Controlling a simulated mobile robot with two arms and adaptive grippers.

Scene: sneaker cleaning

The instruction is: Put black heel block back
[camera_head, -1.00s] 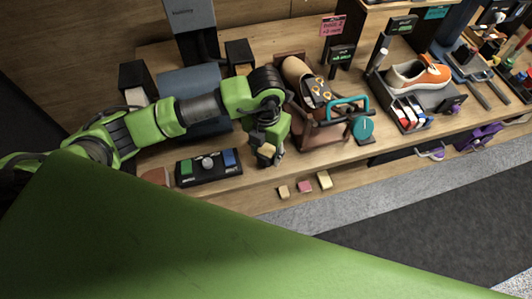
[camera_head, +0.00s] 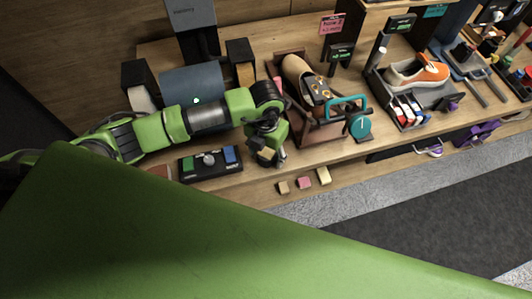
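My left gripper (camera_head: 268,159) points down over the front part of the bench, between the control panel and the brown wooden shoe stand. A small tan piece shows at its dark fingers; I cannot tell whether they grip it. No piece stands out clearly as the black heel block. The stand (camera_head: 320,132) holds a tan and black shoe (camera_head: 303,76), with a teal clamp handle (camera_head: 347,101) and a teal round dial (camera_head: 360,127) at its right. My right gripper is not in view.
A black panel (camera_head: 210,164) with coloured buttons lies left of the gripper. Two black boxes (camera_head: 138,77) (camera_head: 238,52) flank a blue-grey rounded piece (camera_head: 190,84). Small blocks (camera_head: 304,183) lie at the front ledge. An orange-and-white sneaker (camera_head: 417,72) sits in a grey tray farther right.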

